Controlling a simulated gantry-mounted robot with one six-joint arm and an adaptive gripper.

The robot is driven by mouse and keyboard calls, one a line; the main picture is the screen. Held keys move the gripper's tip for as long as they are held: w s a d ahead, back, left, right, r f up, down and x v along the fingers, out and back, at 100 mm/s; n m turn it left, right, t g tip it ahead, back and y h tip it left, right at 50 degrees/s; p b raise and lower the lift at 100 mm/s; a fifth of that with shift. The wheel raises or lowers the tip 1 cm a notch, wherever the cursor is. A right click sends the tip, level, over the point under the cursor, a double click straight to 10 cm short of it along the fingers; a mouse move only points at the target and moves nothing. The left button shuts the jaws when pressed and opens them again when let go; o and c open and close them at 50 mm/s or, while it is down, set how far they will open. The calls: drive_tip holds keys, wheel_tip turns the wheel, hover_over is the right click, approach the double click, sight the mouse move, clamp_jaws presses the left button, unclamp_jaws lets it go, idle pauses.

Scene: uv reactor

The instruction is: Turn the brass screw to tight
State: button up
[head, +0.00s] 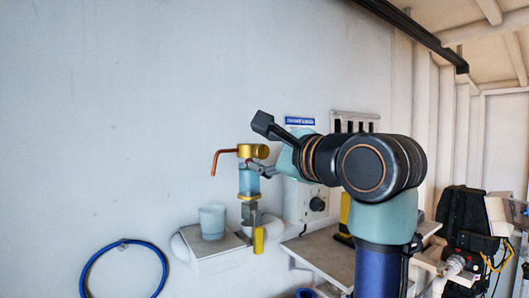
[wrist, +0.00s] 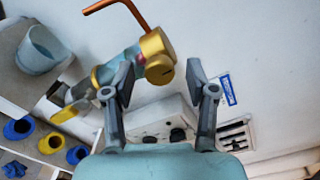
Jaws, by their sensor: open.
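The brass screw (wrist: 160,70) has a slotted round face in the wrist view. It sits on the brass head of the reactor, below a bent copper tube (wrist: 120,12). In the head view the brass head (head: 252,151) tops an upright pale blue reactor body (head: 249,182) on the wall. My gripper (wrist: 160,82) is open, its two dark fingers apart. The screw appears between the fingertips, closer to the left one; I cannot tell whether they touch. In the head view my gripper (head: 262,168) reaches the reactor from the right, and its far finger is hidden.
A pale blue cup (head: 212,222) stands on a white shelf (head: 217,257) left of the reactor. A yellow-handled part (head: 258,240) hangs below it. A wall box with a black knob (head: 317,204) is close behind my gripper. A blue hose loop (head: 124,262) hangs at lower left.

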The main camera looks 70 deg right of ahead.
drive_tip(key=v, duration=1.1)
drive_tip(key=shift+s, duration=0.1)
